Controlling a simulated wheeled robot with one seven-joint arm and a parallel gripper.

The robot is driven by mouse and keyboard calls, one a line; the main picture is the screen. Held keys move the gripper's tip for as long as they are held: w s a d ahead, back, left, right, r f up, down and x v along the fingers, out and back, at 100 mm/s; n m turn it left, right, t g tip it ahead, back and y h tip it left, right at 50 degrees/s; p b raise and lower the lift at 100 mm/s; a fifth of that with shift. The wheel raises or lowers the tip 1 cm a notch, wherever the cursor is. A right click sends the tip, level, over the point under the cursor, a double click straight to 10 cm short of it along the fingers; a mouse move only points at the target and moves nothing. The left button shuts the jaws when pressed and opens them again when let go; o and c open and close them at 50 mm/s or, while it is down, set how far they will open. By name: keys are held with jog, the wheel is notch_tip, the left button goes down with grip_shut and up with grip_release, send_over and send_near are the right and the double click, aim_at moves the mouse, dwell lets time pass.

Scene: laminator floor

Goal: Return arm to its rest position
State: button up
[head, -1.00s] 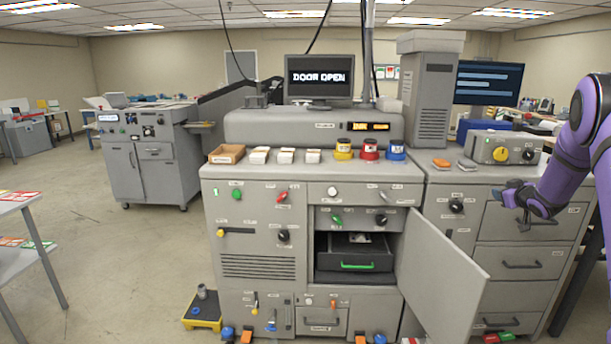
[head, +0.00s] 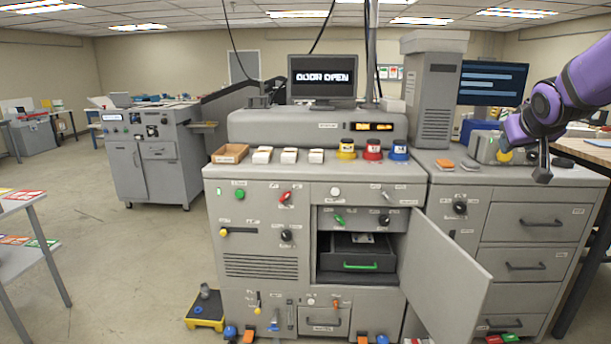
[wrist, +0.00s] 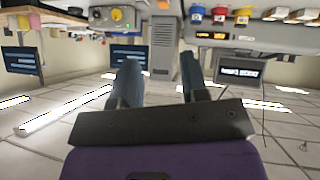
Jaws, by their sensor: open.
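My purple arm (head: 580,80) reaches in from the right edge of the head view, raised. My gripper (head: 541,172) hangs at its end, in front of the grey control box with the yellow knob at the right. In the wrist view my gripper (wrist: 160,78) shows two dark fingers spread apart with nothing between them. The wrist picture is upside down, with the machine top along its upper edge.
The laminator's door (head: 444,262) stands open to the right of a bay holding a dark drawer (head: 358,262) with a green handle. A monitor (head: 322,77) reads DOOR OPEN. Coloured pots (head: 372,150) stand on the machine top. Open floor (head: 110,255) lies at left.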

jog(key=s+a+f+g+y, duration=0.1)
jog(key=s+a, duration=0.4)
jog(key=s, duration=0.5)
jog(key=s+a+f+g+y, duration=0.1)
jog(key=s+a, duration=0.4)
jog(key=s, duration=0.6)
jog(key=s+a+f+g+y, duration=0.1)
jog(key=s+a, duration=0.4)
jog(key=s, duration=0.5)
jog(key=shift+s+a+f+n+g+y, duration=0.15)
jog(key=shift+s+f+n+g+y, duration=0.2)
jog(key=shift+f+g, duration=0.5)
jog(key=shift+r, duration=0.15)
